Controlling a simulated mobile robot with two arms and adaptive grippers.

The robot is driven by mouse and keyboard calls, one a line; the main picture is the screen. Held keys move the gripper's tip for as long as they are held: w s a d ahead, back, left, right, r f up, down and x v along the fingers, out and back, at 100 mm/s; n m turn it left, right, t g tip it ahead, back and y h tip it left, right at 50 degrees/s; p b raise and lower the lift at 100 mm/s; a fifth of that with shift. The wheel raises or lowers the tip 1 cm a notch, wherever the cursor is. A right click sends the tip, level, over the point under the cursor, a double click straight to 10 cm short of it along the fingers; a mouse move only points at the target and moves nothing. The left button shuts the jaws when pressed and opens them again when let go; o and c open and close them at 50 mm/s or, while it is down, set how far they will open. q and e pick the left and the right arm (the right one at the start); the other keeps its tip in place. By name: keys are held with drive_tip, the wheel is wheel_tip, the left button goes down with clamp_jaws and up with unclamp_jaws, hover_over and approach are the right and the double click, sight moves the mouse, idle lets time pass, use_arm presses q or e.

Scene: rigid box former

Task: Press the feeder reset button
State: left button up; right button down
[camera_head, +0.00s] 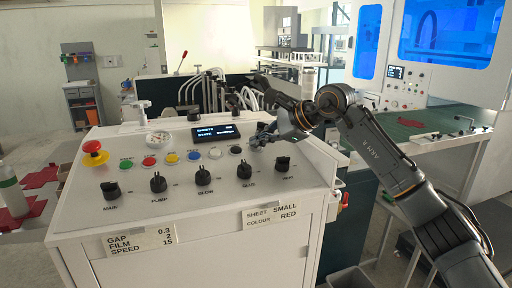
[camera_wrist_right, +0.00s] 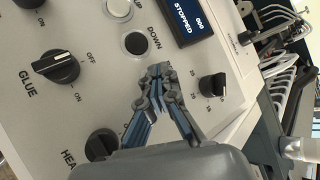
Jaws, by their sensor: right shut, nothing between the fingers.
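The white control panel (camera_head: 140,205) carries a row of buttons: green (camera_head: 126,163), red (camera_head: 149,161), yellow (camera_head: 172,158), blue (camera_head: 194,155), white (camera_head: 215,153) and black (camera_head: 235,150). Their labels are too small to read in the head view, so I cannot tell which one is the feeder reset button. My right gripper (camera_head: 260,139) is over the panel's right part, right of the black button. In the right wrist view the shut, empty fingertips (camera_wrist_right: 158,76) are beside the black DOWN button (camera_wrist_right: 135,43); contact cannot be told. My left gripper is out of view.
A red mushroom button (camera_head: 93,147) stands at the panel's left. Black knobs (camera_head: 204,175) line the front, including the GLUE knob (camera_wrist_right: 55,68). The display (camera_wrist_right: 188,18) reads STOPPED. A small knob (camera_wrist_right: 213,87) is right of the fingers. Metal levers (camera_head: 205,88) stand behind.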

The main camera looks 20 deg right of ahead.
drive_tip(key=shift+f, duration=0.1)
drive_tip(key=shift+s+r+p, duration=0.1)
drive_tip(key=shift+r+p, duration=0.5)
drive_tip(key=shift+r, duration=0.25)
drive_tip(key=shift+r, duration=0.1)
drive_tip(key=shift+r+p, duration=0.45)
drive_tip(key=shift+r, duration=0.15)
drive_tip(key=r+p, duration=0.1)
drive_tip(key=s+r+p, duration=0.1)
drive_tip(key=r, duration=0.1)
drive_tip(key=shift+r, duration=0.3)
drive_tip(key=shift+d, duration=0.1)
